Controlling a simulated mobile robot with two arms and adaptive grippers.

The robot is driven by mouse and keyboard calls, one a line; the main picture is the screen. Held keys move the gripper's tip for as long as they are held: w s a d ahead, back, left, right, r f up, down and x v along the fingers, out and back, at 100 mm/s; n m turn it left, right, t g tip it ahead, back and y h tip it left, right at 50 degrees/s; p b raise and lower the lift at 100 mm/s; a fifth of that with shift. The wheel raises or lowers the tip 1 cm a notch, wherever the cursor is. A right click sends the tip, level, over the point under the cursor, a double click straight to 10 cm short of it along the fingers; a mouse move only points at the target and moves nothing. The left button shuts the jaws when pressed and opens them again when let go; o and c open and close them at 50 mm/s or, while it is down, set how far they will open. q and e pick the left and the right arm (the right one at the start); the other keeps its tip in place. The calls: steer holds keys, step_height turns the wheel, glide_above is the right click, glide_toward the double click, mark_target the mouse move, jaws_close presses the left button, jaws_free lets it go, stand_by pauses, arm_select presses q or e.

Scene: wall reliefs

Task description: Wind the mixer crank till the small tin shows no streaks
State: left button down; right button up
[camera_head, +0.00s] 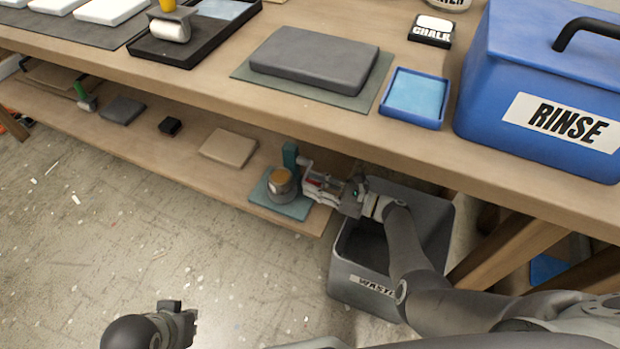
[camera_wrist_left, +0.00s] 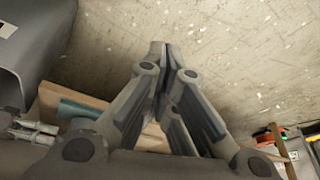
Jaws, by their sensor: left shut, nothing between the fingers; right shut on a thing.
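The mixer (camera_head: 290,156), with a teal post and base, stands on the lower shelf near its right end. The small grey tin (camera_head: 283,194) sits on its base. Orange-brown contents show at the tin's top; streaks are too small to tell. My right gripper (camera_head: 316,184) reaches in from the right beside the tin and is shut on the mixer crank, mostly hidden by the fingers. My left gripper (camera_wrist_left: 158,52) is shut and empty, over the floor in front of the shelf; part of it shows low in the head view (camera_head: 180,318).
A grey waste bin (camera_head: 345,262) stands beside the shelf's end, under my right arm. The tabletop (camera_head: 240,108) overhangs the shelf. A beige slab (camera_head: 228,148) lies left of the mixer. The blue rinse box (camera_head: 500,105) stands on the table. Floor at left is open.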

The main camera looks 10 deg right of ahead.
arm_select(q)
steer(key=shift+s+r, duration=0.2)
steer(key=shift+r, duration=0.5)
arm_select(e)
steer(key=shift+w+d, duration=0.3)
arm_select(q)
steer(key=shift+f, duration=0.1)
